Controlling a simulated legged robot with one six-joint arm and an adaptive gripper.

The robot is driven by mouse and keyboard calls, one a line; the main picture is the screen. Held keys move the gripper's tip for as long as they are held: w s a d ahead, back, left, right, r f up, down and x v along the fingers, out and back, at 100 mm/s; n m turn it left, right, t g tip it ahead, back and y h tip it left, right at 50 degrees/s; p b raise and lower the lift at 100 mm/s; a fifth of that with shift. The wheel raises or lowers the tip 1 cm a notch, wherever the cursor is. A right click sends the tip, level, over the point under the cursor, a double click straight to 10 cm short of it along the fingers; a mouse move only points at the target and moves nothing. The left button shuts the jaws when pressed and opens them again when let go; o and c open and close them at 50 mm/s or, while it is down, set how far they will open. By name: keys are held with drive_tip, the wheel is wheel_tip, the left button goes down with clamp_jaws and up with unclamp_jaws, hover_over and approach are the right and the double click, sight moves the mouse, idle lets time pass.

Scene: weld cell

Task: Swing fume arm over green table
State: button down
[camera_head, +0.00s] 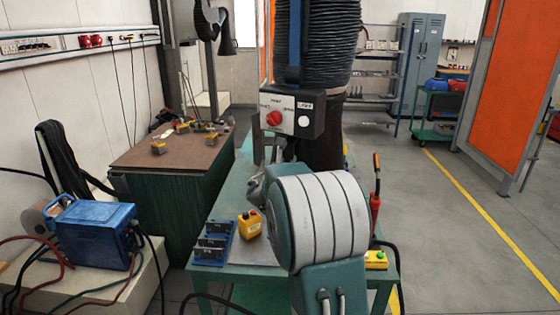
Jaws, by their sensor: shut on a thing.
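The fume arm (318,45) hangs from the top centre as a thick black ribbed hose. Its control box (291,112) carries a red knob, and a dark hood end (325,150) shows below. The green table (205,284) stands beneath and in front, largely covered by my white-and-teal arm. In the picture the hose and hood overlap the table's back part; their exact distance from it is unclear. My gripper (268,152) is small and partly hidden just below the box, at the hood's left side. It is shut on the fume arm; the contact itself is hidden.
Blue blocks (213,243) and a yellow box with a red button (249,224) sit on the green table. A torch (376,185) stands at its right. A brown-topped bench (165,160) and blue welder (92,235) are left. Floor is open right, before an orange screen (510,85).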

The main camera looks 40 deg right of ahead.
drive_tip(key=shift+r, duration=0.1)
drive_tip(key=c, duration=0.6)
unclamp_jaws()
drive_tip(key=shift+w, duration=0.15)
drive_tip(key=v, duration=1.2)
